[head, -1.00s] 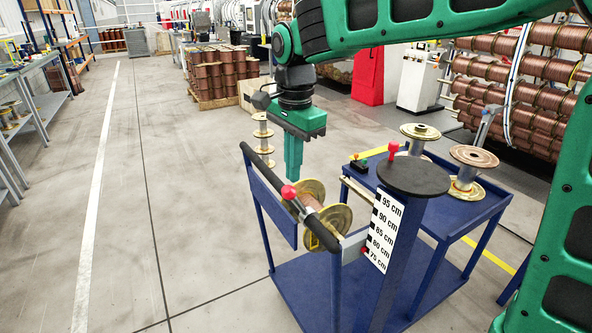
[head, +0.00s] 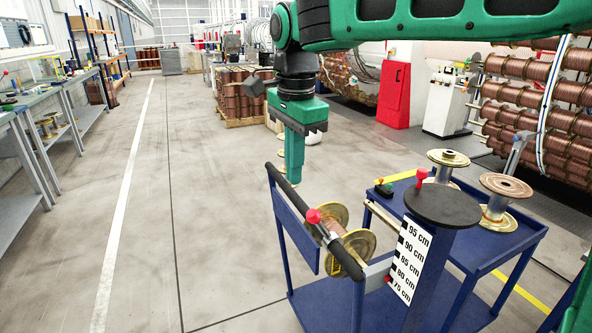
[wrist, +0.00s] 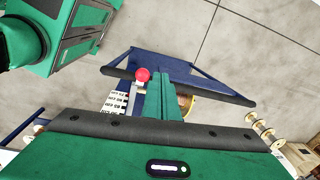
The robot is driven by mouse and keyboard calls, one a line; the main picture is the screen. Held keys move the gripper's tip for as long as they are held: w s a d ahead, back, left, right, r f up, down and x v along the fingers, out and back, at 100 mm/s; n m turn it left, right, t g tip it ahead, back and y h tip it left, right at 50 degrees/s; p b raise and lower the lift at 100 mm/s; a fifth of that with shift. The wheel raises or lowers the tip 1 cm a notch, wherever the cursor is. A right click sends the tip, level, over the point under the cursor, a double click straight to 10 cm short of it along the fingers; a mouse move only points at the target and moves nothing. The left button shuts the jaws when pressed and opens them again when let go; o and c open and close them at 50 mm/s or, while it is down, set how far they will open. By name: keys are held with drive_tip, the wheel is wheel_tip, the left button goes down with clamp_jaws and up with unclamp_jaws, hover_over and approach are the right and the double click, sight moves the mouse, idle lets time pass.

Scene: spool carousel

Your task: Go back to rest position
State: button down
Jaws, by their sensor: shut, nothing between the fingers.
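My gripper (head: 293,172) is green and hangs pointing down from my arm, with its fingers shut and empty. It is above the floor, over the far end of the blue cart (head: 290,222). In the wrist view its fingers (wrist: 168,112) cover part of the cart and most of a spool.
A blue table (head: 466,238) at right holds upright spools (head: 497,201). A post with a black round top (head: 442,206) and a height scale stands at the cart. Copper spools (head: 236,95) are stacked behind. The left floor is clear.

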drive_tip(key=s+d+f+n, duration=0.1)
drive_tip(key=s+d+f, duration=0.1)
drive_tip(key=d, duration=0.6)
drive_tip(key=s+d+f+n+h, duration=0.1)
drive_tip(key=s+d+f, duration=0.1)
drive_tip(key=d, duration=0.6)
drive_tip(key=s+d+f, duration=0.2)
drive_tip(key=s+d, duration=0.1)
drive_tip(key=d, duration=0.6)
drive_tip(key=s+d+f+n, duration=0.1)
drive_tip(key=s+d+f, duration=0.2)
drive_tip(key=s, duration=0.3)
drive_tip(key=s+d+f+n, duration=0.1)
drive_tip(key=s+d+f, duration=0.3)
drive_tip(key=s+d, duration=0.1)
drive_tip(key=s+d+f+n+y, duration=0.1)
drive_tip(key=s+d+f+n, duration=0.1)
drive_tip(key=s, duration=0.5)
drive_tip(key=shift+s+d+f+g, duration=0.3)
drive_tip(key=shift+d+f+g, duration=0.1)
drive_tip(key=shift+d+f, duration=0.45)
drive_tip(key=shift+d+r, duration=0.1)
drive_tip(key=shift+r, duration=0.05)
drive_tip(key=shift+w+f, duration=0.25)
drive_tip(key=shift+w, duration=0.35)
